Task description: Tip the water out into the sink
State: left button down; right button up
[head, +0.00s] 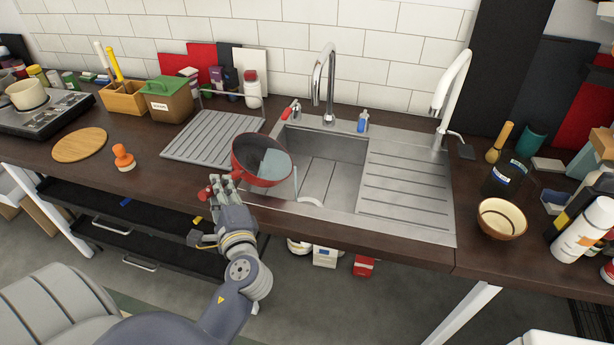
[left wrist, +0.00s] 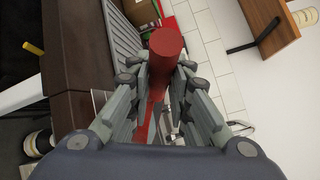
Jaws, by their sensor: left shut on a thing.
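A red pan (head: 240,165) is tilted to the right above the left side of the steel sink (head: 345,147). Pale, see-through water (head: 276,163) shows inside it, and a thin stream runs down from its right rim toward the sink. My left gripper (head: 222,190) is at the pan's near left side, shut on its handle. In the left wrist view the red handle (left wrist: 165,45) stands between the fingers of the gripper (left wrist: 160,85). The sink's basin is partly hidden by the pan. My right gripper is in no view.
A tall faucet (head: 328,75) stands behind the basin, with a white tap (head: 453,80) to the right. A grey drying rack (head: 213,138) lies left of the sink. A bowl (head: 501,219) and bottles stand at the right.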

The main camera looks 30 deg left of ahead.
pick_arm(q)
jog(key=shift+w+d+r+m, duration=0.35)
jog(key=shift+d+r, duration=0.1)
jog(key=shift+r, duration=0.1)
jog(key=shift+w+d+r, duration=0.1)
jog(key=shift+d+r, duration=0.1)
jog(key=shift+d, duration=0.05)
jog(key=shift+w+d+r+y, duration=0.15)
jog(key=shift+d+r+y, duration=0.05)
jog(key=shift+d+y, duration=0.1)
